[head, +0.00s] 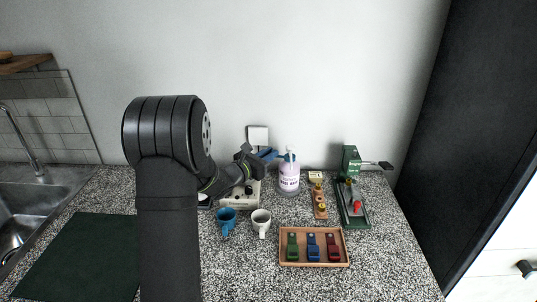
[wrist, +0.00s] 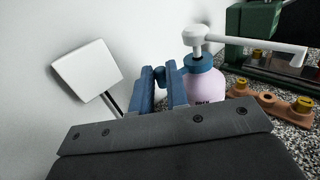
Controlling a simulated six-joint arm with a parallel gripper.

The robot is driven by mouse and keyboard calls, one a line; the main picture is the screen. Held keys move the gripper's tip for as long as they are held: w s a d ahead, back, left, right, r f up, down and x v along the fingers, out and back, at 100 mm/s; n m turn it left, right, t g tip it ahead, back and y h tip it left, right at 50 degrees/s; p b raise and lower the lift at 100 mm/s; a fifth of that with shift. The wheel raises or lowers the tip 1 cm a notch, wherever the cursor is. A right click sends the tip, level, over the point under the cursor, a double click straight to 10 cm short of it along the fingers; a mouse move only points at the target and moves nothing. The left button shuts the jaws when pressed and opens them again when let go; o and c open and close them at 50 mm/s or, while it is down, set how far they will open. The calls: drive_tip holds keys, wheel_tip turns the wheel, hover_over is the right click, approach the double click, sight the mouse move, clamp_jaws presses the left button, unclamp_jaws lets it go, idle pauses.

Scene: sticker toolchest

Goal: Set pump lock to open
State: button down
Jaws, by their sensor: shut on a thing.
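A pale pink pump bottle (head: 289,180) stands on the counter against the wall. In the wrist view the bottle (wrist: 205,86) has a blue collar (wrist: 198,64) and a white pump head (wrist: 240,42) whose spout points right. My gripper (head: 272,155) is at the collar's height, on the bottle's left side.
A white square panel (head: 258,136) stands behind my gripper. A blue mug (head: 226,220) and a white mug (head: 261,222) are in front. A wooden tray (head: 314,263), an orange latch strip (head: 320,204) and a green clamp device (head: 352,205) lie right.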

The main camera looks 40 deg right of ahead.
drive_tip(key=shift+s+a+r+n+t+y, duration=0.1)
drive_tip(key=shift+s+a+n+t+y, duration=0.2)
drive_tip(key=shift+n+t, duration=0.55)
drive_tip(key=shift+s+a+f+n+t+y, duration=0.1)
drive_tip(key=shift+s+n+t+y, duration=0.3)
drive_tip(key=shift+t, duration=0.8)
drive_tip(key=shift+s+a+r+n+t+y, duration=0.15)
drive_tip(key=shift+s+n+t, duration=0.25)
drive_tip(key=shift+n+t, duration=0.5)
drive_tip(key=c, duration=1.4)
unclamp_jaws()
drive_tip(key=shift+a, duration=0.1)
drive_tip(key=v, duration=1.7)
drive_tip(key=shift+a+f, duration=0.15)
drive_tip(key=shift+f, duration=0.15)
drive_tip(key=shift+s, duration=0.1)
drive_tip(key=shift+c, duration=0.3)
